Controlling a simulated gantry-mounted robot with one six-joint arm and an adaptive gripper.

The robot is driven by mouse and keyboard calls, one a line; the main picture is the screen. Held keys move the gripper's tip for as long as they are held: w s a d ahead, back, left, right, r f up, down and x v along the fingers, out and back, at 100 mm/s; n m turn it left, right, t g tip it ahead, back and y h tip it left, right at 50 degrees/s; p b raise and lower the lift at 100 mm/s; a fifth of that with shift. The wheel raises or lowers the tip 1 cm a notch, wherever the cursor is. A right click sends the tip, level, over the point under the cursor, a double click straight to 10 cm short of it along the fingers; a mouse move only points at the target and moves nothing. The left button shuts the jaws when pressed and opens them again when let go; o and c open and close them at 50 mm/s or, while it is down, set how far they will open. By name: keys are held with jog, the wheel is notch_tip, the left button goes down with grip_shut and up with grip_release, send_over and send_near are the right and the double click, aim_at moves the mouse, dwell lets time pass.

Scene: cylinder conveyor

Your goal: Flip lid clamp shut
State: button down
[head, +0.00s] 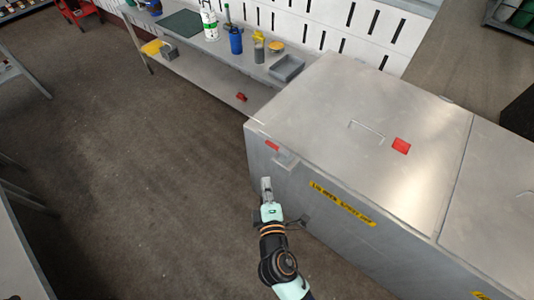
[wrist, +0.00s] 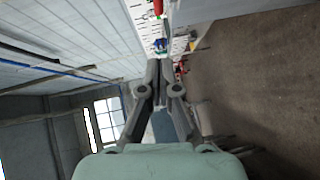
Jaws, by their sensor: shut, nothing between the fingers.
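A large grey metal box (head: 330,215) with a closed flat lid (head: 350,95) fills the right of the head view. A clamp (head: 284,158) with a red handle (head: 272,146) sits at the lid's left edge, near the front corner. My gripper (head: 266,183) is in front of the box's left side, just below the clamp in the picture and apart from it. Its fingers also show in the wrist view (wrist: 160,67), shut and empty. Whether the clamp is latched is too small to tell.
The lid carries a thin handle (head: 368,131) and a red block (head: 401,146). A bench (head: 205,68) with bottles and a grey tray (head: 287,68) stands behind, against a slotted wall. The floor (head: 150,180) left of the box is clear.

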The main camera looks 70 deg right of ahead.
send_near(267, 144)
jog(key=w, duration=0.3)
jog(key=d, duration=0.2)
jog(key=d+f, duration=0.1)
jog(key=d, duration=0.1)
jog(key=shift+s+d, duration=0.15)
jog(key=shift+d, duration=0.45)
jog(key=shift+s+f+g+b, duration=0.15)
jog(key=shift+g+b, duration=0.15)
jog(key=shift+b, duration=0.15)
